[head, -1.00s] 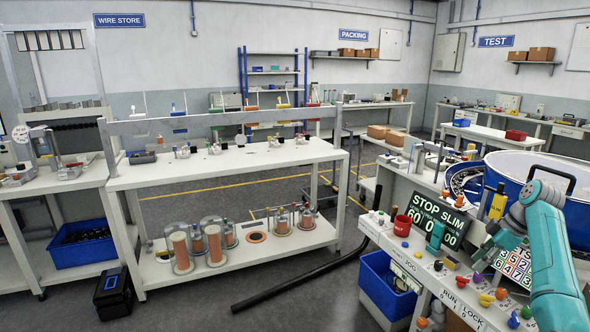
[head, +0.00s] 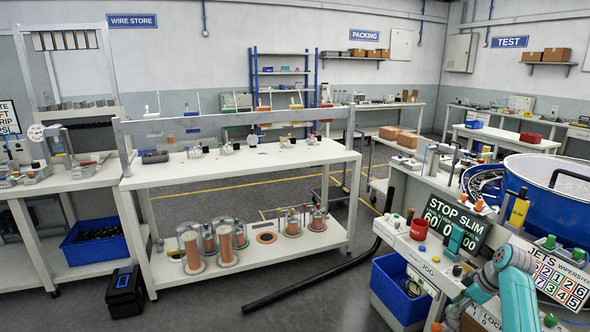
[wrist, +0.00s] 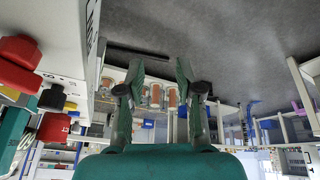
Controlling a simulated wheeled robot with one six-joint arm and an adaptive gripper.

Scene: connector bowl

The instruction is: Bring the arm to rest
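My arm (head: 516,297) shows at the lower right of the head view, low in front of the machine bench, its teal link and grey joints folded close to the bench's front. In the wrist view my gripper (wrist: 160,72) has its two dark green fingers spread apart with nothing between them, so it is open and empty. The wrist picture is upside down, with floor beyond the fingertips. In the head view the gripper's fingers are hard to make out at the lower edge.
A blue bin (head: 398,290) stands below. Red knobs (wrist: 20,50) lie left in the wrist view. Open floor (head: 335,290) lies left of the bench.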

